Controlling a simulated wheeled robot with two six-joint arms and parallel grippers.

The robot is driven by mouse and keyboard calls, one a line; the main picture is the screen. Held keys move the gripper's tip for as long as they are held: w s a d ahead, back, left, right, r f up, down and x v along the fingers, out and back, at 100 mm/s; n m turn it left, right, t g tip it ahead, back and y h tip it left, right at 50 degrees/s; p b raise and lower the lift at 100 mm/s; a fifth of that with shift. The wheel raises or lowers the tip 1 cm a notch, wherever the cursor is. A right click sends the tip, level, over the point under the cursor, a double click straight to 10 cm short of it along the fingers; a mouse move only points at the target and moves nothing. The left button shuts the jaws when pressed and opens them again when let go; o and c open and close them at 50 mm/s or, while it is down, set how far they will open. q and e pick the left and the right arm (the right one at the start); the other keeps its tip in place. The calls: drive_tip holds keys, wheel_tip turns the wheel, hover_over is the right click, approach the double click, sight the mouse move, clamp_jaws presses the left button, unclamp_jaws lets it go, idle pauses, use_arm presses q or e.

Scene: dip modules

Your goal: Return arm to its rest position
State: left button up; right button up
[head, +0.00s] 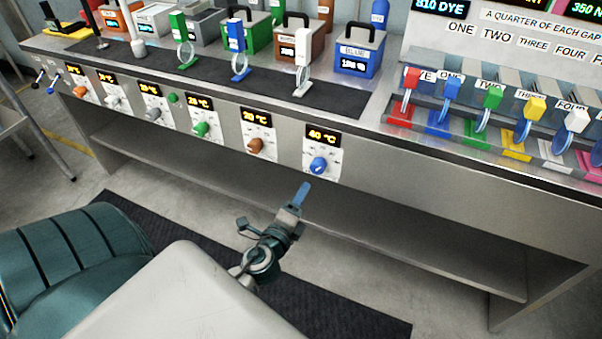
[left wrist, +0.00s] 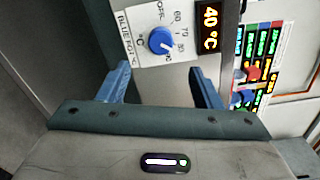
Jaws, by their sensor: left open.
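My left gripper (head: 302,194) is in front of the bench, just below the blue knob (head: 318,166) under the 40 °C display (head: 322,136). In the left wrist view my left gripper (left wrist: 165,88) has its two blue fingers spread apart with nothing between them. The blue knob (left wrist: 161,40) shows beyond the fingers there, apart from them, on its white dial plate beside the 40 °C display (left wrist: 209,28). My right gripper is in neither view.
The metal bench (head: 420,205) has more knobs along its front, including a brown knob (head: 255,146) and a green knob (head: 201,129). Coloured boxes, such as a blue box (head: 355,66), stand on top. Coloured levers (head: 451,88) line the right side.

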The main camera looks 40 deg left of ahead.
use_arm(q)
drive_tip(key=shift+f, duration=0.15)
drive_tip(key=s+a+f+n+g+h+p, duration=0.1)
drive_tip(key=s+f+n+g+p, duration=0.3)
drive_tip(key=f, duration=0.9)
drive_tip(key=s+a+f+n+g+p, duration=0.15)
drive_tip(key=s+f+n+g, duration=0.4)
drive_tip(key=f, duration=0.85)
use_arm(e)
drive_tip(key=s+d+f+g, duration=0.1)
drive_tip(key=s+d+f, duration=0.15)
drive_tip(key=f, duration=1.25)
use_arm(q)
drive_tip(key=s+d+f+n+g+h+p, duration=0.1)
drive_tip(key=s+d+f+n+g+p, duration=0.1)
drive_tip(key=s+f, duration=0.5)
drive_tip(key=s+d+f+n+g+h+p, duration=0.1)
drive_tip(key=s+f+n, duration=0.5)
drive_tip(key=s, duration=0.9)
drive_tip(key=d+f+g+p, duration=0.1)
drive_tip(key=d+g, duration=0.1)
drive_tip(key=g, duration=0.1)
drive_tip(key=shift+f+h, duration=0.3)
drive_tip(key=shift+f, duration=0.1)
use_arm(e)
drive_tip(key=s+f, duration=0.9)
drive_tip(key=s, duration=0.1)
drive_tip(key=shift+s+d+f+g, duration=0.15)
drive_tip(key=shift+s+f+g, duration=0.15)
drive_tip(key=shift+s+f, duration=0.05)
